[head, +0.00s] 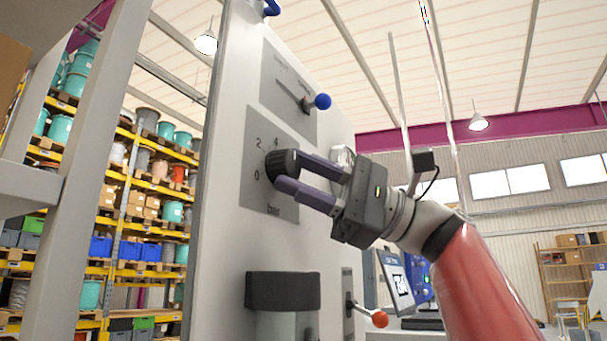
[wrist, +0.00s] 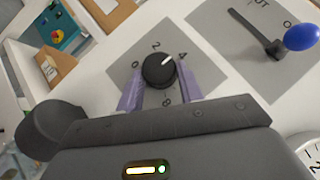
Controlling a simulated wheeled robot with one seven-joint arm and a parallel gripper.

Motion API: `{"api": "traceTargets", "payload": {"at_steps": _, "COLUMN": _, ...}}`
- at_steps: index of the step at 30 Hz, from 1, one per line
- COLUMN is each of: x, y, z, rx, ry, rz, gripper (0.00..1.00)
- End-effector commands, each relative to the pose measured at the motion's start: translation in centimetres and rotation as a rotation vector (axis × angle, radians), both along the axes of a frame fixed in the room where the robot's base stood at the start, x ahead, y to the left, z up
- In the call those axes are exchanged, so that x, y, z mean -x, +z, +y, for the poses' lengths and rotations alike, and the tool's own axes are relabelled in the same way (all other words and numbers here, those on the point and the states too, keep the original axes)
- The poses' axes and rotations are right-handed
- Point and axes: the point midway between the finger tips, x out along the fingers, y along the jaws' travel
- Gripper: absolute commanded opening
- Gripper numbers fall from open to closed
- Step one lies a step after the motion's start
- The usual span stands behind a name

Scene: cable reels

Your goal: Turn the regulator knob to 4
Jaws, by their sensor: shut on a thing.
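The regulator knob (head: 281,166) is black and ribbed and sits on a grey dial plate (head: 256,140) marked 0, 2, 4 and "bar", on an upright light panel. My gripper (head: 290,172) reaches it from the right, its two purple fingers shut on the knob's sides. In the wrist view the knob (wrist: 158,71) stands between the fingertips (wrist: 159,83). Its white pointer line aims up and right, between 2 and 4 and close to the 4. An 8 shows below the knob; the marks between 4 and 8 are hidden by a finger.
A lever with a blue ball (head: 322,101) sits on a plate above the knob. A round gauge (head: 343,157) is just behind my fingers. A dark block (head: 283,291) and an orange-balled lever (head: 379,319) are below. Shelves of reels stand left.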

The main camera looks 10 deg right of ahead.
Motion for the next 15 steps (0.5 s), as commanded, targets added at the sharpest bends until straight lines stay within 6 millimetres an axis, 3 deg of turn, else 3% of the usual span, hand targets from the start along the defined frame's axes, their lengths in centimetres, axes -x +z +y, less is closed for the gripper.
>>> {"api": "traceTargets", "payload": {"at_steps": 12, "x": 0.16, "y": -0.04, "z": 0.06, "rx": 0.006, "ry": 0.004, "rz": -0.005, "gripper": 0.14}}
{"api": "traceTargets", "payload": {"at_steps": 13, "x": 0.16, "y": -0.04, "z": 0.05, "rx": 0.006, "ry": 0.004, "rz": -0.005, "gripper": 0.41}}
{"api": "traceTargets", "payload": {"at_steps": 15, "x": 0.15, "y": -0.03, "z": 0.05, "rx": 0.005, "ry": 0.004, "rz": -0.005, "gripper": 0.50}}
